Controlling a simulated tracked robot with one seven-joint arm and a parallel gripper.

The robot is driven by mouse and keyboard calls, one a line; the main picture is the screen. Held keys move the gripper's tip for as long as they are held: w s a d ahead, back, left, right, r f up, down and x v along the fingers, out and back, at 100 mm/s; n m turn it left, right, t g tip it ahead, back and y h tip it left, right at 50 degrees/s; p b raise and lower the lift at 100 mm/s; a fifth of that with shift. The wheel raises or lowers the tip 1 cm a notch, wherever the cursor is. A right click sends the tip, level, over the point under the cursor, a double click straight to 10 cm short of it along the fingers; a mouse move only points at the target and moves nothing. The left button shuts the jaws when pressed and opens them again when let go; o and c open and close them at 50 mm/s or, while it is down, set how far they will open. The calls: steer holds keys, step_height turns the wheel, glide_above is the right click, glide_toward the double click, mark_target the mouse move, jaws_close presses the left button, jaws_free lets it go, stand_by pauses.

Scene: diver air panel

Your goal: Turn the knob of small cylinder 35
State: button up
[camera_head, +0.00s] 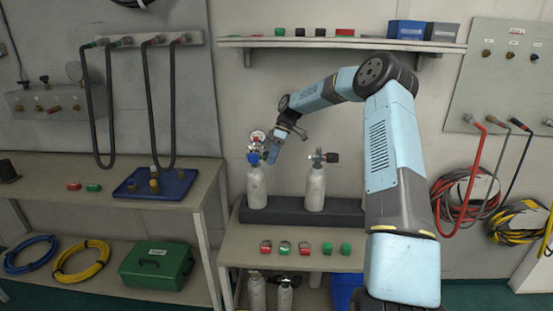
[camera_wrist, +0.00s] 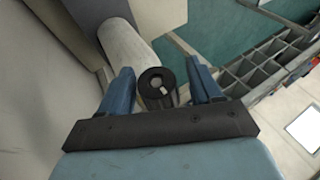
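Two small white cylinders stand upright on a dark block in the head view, the left one (camera_head: 256,187) and the right one (camera_head: 315,188). I cannot read a number on either. The left one carries a gauge (camera_head: 257,136) and a blue fitting at its top. The right one has a dark knob (camera_head: 332,157) pointing right. My gripper (camera_head: 271,156) is at the left cylinder's valve, on its right side. In the wrist view my gripper (camera_wrist: 158,72) has its fingers apart, with a round black knob (camera_wrist: 155,84) between them. A gap shows at the right finger.
The dark block (camera_head: 285,216) sits on the bench, with several red and green caps (camera_head: 303,249) in front. A blue tray (camera_head: 180,190) lies on the left bench. Hoses hang on both sides.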

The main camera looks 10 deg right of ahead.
steer(key=shift+o, duration=0.2)
steer(key=shift+r, duration=0.5)
steer(key=s+r, duration=1.2)
steer(key=s, duration=0.2)
steer(key=shift+d+f, duration=0.15)
